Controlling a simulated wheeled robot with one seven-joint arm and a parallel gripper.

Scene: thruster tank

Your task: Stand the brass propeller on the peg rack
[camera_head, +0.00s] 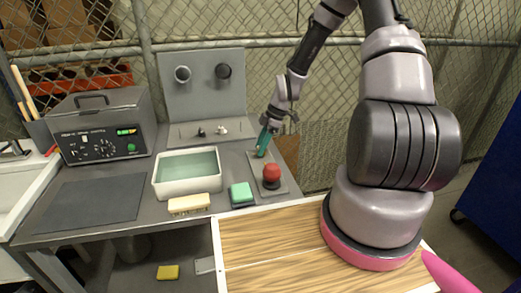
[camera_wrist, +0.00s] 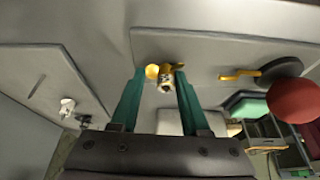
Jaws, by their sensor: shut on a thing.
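My gripper (camera_wrist: 158,72), with teal fingers, is shut on the brass propeller (camera_wrist: 165,77), a small gold piece between the fingertips in the wrist view. In the head view my gripper (camera_head: 262,152) is low over the grey plate on the right of the bench, and its fingers mostly hide the propeller. I cannot tell whether the propeller touches the plate. The peg rack (camera_head: 179,138) is the grey board at the back of the bench. A dark and a white propeller (camera_wrist: 67,104) stand on it. A thin bare peg (camera_wrist: 37,87) shows beside them in the wrist view.
A red ball-shaped knob (camera_head: 271,172) stands on the right plate, near my gripper. A green block (camera_head: 241,193), a tan block (camera_head: 189,204) and a water-filled white tank (camera_head: 157,187) stand left of it. An upright panel (camera_head: 205,95) rises behind the rack.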

